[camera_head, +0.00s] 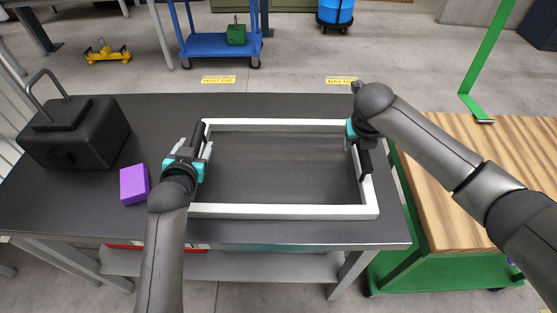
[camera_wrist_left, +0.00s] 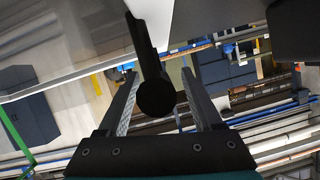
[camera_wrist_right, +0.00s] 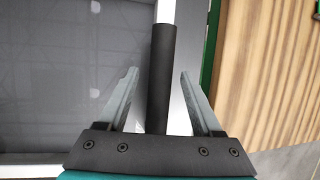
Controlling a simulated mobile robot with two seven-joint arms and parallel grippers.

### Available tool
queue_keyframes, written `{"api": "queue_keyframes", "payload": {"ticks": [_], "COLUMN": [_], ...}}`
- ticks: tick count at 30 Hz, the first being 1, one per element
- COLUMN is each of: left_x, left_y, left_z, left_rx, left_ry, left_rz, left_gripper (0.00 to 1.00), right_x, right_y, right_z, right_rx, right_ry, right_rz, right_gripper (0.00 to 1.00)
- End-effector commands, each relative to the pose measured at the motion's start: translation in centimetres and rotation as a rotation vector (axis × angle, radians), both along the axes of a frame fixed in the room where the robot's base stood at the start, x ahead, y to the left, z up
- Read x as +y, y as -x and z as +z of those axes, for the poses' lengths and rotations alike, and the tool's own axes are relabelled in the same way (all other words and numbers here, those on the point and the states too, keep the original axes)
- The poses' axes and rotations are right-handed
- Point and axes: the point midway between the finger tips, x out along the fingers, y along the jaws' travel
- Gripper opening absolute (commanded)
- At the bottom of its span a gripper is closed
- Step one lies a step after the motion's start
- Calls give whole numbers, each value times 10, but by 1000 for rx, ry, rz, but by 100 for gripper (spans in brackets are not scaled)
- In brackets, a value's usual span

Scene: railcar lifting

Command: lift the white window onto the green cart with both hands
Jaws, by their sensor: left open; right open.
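The white window (camera_head: 290,211) is a rectangular frame lying flat on the dark table, with a black handle on its left side and another on its right side. My left gripper (camera_head: 201,152) is at the left handle (camera_head: 199,133). In the left wrist view the black handle (camera_wrist_left: 152,62) lies between its open fingers. My right gripper (camera_head: 357,146) is at the right handle (camera_head: 364,160). In the right wrist view that handle (camera_wrist_right: 162,75) lies between its open fingers. The green cart (camera_head: 425,240) with a wooden top stands right of the table.
The dark table (camera_head: 110,222) also holds a black box (camera_head: 75,135) with a metal handle and a purple block (camera_head: 134,185). A green post (camera_head: 487,55) rises at the cart's far side. The visible wooden top (camera_head: 440,190) is clear. A blue trolley (camera_head: 218,45) stands behind.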

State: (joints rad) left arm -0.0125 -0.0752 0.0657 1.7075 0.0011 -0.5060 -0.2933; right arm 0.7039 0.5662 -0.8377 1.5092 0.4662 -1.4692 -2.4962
Motion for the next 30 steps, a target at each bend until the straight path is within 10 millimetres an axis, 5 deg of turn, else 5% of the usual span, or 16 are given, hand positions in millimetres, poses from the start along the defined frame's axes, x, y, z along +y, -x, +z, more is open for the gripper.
{"api": "queue_keyframes", "payload": {"ticks": [4,22,30], "left_x": [0,0,0], "left_y": [0,0,0], "left_z": [0,0,0], "left_rx": [-1,-1,-1], "left_ry": [0,0,0], "left_rz": [0,0,0], "left_gripper": [67,0,0], "right_x": [0,0,0], "right_y": [0,0,0], "right_z": [0,0,0], "right_rx": [0,0,0], "right_ry": [0,0,0], "right_rz": [0,0,0], "right_gripper": [67,0,0]}}
